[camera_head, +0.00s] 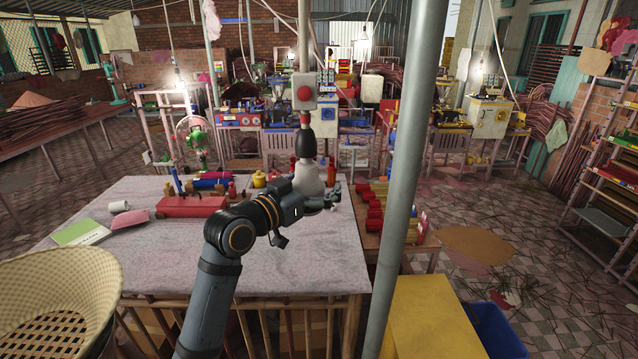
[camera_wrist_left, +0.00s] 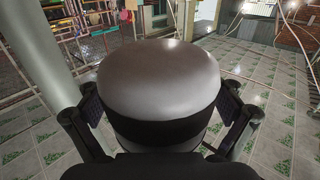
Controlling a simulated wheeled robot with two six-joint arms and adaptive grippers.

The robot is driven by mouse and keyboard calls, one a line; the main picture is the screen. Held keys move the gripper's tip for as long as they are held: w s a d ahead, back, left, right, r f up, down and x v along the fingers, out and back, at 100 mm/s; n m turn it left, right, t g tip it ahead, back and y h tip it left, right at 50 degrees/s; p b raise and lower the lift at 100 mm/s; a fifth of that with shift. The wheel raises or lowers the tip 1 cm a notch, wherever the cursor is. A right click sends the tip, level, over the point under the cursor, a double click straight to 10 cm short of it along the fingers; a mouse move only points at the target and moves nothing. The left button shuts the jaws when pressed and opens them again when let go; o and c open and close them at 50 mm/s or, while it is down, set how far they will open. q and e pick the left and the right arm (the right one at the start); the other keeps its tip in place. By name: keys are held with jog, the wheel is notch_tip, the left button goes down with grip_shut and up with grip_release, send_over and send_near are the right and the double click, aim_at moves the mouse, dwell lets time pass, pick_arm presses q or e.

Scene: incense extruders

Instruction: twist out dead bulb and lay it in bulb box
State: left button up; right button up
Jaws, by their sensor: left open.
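A pale grey-white bulb (camera_head: 308,178) hangs upright, unlit, below a black socket (camera_head: 306,143) and a grey box with a red button over the table. My left gripper (camera_head: 331,196) is at the bulb's lower right side in the head view. In the left wrist view the bulb (camera_wrist_left: 160,80) fills the middle, its rounded end towards the camera. The open fingers of my left gripper (camera_wrist_left: 160,108) stand on either side of it; I cannot tell whether they touch it. I cannot make out which container is the bulb box. My right gripper is not in view.
A grey post (camera_head: 404,150) stands just right of the bulb. A yellow box (camera_head: 432,318), a blue bin (camera_head: 497,332) and a woven basket (camera_head: 60,285) are near the front.

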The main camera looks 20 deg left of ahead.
aim_at(307, 181)
pick_arm(q)
jog(key=v, duration=0.6)
jog(key=shift+s+a, duration=0.25)
jog(key=shift+a, duration=0.15)
jog(key=shift+s+d, duration=0.1)
jog(key=shift+s, duration=0.25)
jog(key=shift+s, duration=0.1)
